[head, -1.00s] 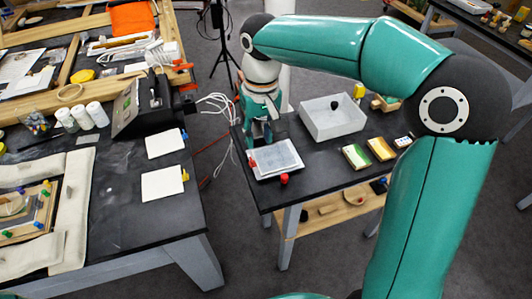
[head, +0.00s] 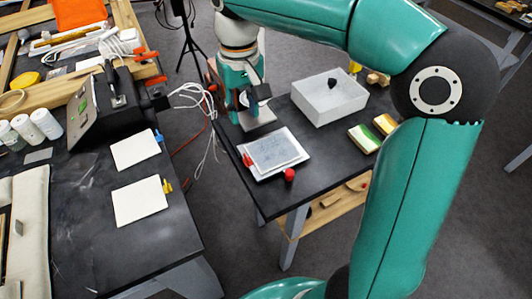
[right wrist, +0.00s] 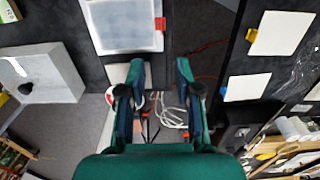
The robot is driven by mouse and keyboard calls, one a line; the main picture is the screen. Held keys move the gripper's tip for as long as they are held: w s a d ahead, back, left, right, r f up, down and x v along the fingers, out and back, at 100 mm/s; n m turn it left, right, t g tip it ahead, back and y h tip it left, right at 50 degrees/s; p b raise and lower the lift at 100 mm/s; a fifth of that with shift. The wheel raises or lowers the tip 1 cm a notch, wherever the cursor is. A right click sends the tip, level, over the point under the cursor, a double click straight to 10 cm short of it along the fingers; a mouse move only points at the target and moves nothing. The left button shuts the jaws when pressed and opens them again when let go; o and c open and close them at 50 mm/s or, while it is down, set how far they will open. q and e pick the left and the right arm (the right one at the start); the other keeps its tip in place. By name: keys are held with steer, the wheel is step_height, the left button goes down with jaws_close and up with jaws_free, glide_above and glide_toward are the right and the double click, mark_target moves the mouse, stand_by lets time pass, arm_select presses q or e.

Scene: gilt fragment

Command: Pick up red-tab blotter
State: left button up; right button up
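The red-tab blotter is a white sheet (head: 298,157) with a red tab (head: 247,160) on its left edge. It lies on the dark small table, with a greyish pane (head: 271,149) over most of it. The right wrist view shows the blotter (right wrist: 98,48) and its red tab (right wrist: 160,23) too. My right gripper (head: 246,103) is behind the blotter, near the table's far left edge. In the right wrist view its fingers (right wrist: 160,75) are apart with nothing between them; the blotter is beyond the fingertips. My left gripper is not in view.
A red knob (head: 289,174) stands at the blotter's front edge. A white bin (head: 328,100) and coloured blocks (head: 364,139) are to its right. Blotters with blue (head: 136,149) and yellow (head: 139,201) tabs lie on the left bench. Cables (head: 200,97) hang between the tables.

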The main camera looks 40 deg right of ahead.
glide_above(247, 158)
step_height(247, 158, down, 11)
steer(key=shift+r+b, duration=0.15)
steer(key=shift+b, duration=0.2)
steer(key=shift+w+d+f, duration=0.1)
steer(key=shift+w+f, duration=0.05)
steer(key=shift+f, duration=1.2)
steer(key=shift+w+f, duration=0.1)
steer(key=shift+f, duration=1.2)
steer(key=shift+c, duration=0.3)
jaws_close()
